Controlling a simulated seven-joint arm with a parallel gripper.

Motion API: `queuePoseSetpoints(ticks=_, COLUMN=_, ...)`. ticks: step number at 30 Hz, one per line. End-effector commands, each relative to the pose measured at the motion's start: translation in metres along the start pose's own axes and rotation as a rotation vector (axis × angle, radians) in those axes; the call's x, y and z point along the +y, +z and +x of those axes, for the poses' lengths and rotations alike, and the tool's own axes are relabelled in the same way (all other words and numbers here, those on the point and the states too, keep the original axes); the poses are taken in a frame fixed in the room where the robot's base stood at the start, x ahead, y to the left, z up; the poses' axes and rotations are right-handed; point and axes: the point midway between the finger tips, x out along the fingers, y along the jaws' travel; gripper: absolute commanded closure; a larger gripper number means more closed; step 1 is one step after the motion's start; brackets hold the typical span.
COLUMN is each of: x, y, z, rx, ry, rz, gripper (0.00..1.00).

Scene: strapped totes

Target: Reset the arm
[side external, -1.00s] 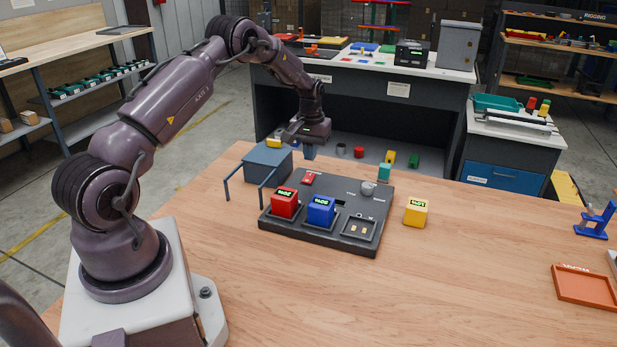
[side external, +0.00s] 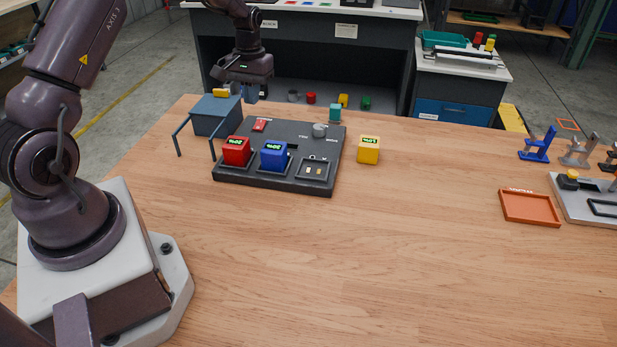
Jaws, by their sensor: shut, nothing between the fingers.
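My gripper (side external: 250,92) is shut and empty. It hangs above the far edge of the wooden table, near the blue-grey box-like stand (side external: 211,118), in the side external view. The lifted middle of my arm runs out of the top of the picture. A dark board (side external: 257,182) carries a red block (side external: 236,151) and a blue block (side external: 273,156), each with a green-lit label. The square bay (side external: 313,170) at its right is empty. A yellow block (side external: 368,149) with a similar label stands on the table to the right of the board.
A teal piece (side external: 335,113) stands by the board's far edge. An orange tray (side external: 530,208) and a light fixture plate (side external: 585,205) lie at the right, with a blue bracket (side external: 538,146) behind. The table's front and middle are clear. A dark workbench (side external: 310,55) stands beyond.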

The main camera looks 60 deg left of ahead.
Motion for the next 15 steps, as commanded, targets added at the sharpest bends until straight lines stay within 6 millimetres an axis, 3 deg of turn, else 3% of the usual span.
queuePoseSetpoints(ticks=1, x=0.009, y=0.014, z=-0.019, rx=0.013, ry=0.0, rz=0.031, gripper=1.0)
queuePoseSetpoints(ticks=9, x=0.052, y=0.109, z=-0.103, rx=0.103, ry=0.007, rz=0.216, gripper=1.0)
queuePoseSetpoints(ticks=15, x=0.069, y=0.189, z=-0.143, rx=0.203, ry=0.023, rz=0.359, gripper=1.0)
